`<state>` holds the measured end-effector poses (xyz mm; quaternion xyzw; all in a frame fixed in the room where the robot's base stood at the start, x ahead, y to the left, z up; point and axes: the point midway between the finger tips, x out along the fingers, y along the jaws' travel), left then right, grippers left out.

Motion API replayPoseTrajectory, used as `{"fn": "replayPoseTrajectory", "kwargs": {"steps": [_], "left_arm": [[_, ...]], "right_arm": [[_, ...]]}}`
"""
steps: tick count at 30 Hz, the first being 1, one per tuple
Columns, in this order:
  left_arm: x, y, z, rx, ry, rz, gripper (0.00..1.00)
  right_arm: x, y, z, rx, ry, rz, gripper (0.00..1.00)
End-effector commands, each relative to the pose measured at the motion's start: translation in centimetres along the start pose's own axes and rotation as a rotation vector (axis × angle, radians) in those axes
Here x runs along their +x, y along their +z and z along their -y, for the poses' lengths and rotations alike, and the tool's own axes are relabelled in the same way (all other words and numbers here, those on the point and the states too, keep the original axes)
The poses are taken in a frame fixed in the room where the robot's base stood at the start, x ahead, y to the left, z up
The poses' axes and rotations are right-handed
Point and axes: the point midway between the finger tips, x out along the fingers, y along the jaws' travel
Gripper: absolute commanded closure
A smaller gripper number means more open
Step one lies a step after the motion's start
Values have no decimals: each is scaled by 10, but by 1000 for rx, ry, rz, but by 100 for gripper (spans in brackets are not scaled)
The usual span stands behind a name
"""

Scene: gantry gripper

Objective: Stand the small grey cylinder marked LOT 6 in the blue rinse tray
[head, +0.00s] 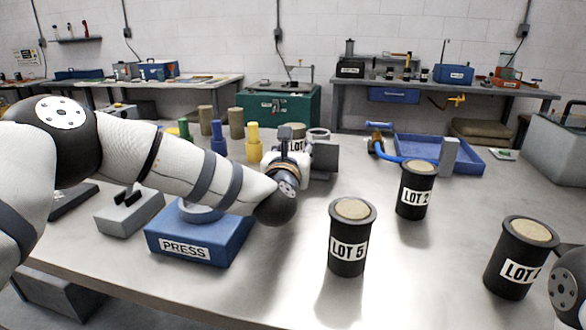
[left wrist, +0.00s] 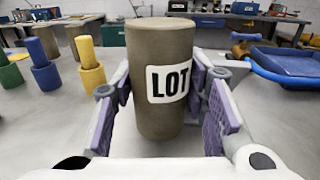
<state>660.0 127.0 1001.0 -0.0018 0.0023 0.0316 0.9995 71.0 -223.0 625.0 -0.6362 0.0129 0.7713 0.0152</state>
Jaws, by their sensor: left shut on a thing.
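My left gripper (head: 308,155) is shut on a grey-brown cylinder (left wrist: 160,50) with a white LOT label. The label's number is turned out of sight. The cylinder is upright between the two purple-grey finger pads in the left wrist view. In the head view only its upper part (head: 297,131) shows behind the gripper. I cannot tell whether its base touches the table. The blue rinse tray (head: 475,160) is at the back right of the table, apart from the gripper. It also shows at the right of the left wrist view (left wrist: 290,66). My right gripper is out of view.
Dark canisters LOT 5 (head: 349,245), LOT 2 (head: 414,192) and another LOT one (head: 517,255) stand on the right. A blue PRESS block (head: 190,240) lies below my left arm.

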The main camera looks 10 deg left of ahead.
Motion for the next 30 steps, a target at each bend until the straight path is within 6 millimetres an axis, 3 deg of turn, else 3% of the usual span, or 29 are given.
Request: {"fn": "replayPoseTrajectory", "kwargs": {"steps": [5, 9, 19, 20, 21, 30], "left_arm": [[0, -17, 0, 0, 2, 6, 100], [0, -46, 0, 1, 1, 3, 100], [0, -50, -1, -1, 1, 6, 100], [0, -52, -1, 0, 1, 3, 58], [0, -51, -1, 0, 1, 4, 52], [0, -49, 0, 0, 1, 5, 52]], "right_arm": [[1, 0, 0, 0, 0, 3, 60], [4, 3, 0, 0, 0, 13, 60], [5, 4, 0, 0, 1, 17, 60], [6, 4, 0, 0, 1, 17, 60], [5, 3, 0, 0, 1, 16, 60], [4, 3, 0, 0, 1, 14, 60]]}}
